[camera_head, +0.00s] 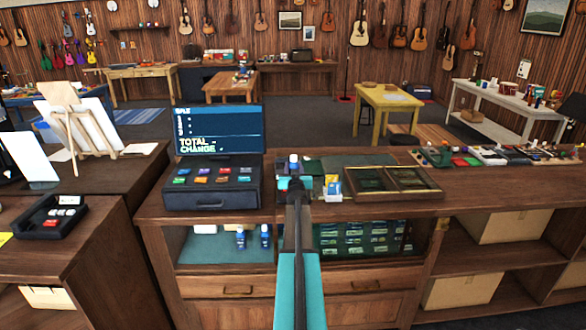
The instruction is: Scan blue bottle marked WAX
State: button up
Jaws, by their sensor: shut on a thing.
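My teal gripper (293,184) is over the counter to the right of the cash register and is shut on a blue bottle with a white cap (294,162). Only the bottle's upper part shows above the gripper, and any WAX marking on it cannot be read. My arm hides what lies directly below. Two similar blue bottles with white tops, a left one (241,238) and a right one (265,237), stand in the case under the counter. No scanner can be clearly made out.
The cash register (212,198) and its screen (219,130) stand left of my gripper.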

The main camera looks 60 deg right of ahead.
aim_at(294, 156)
jog(key=shift+f+b, duration=0.3)
jog(key=shift+f, duration=0.2)
jog(key=shift+r, duration=0.1)
notch_tip(294, 156, up, 7)
jog(key=p, duration=0.6)
jog(key=shift+r, duration=0.95)
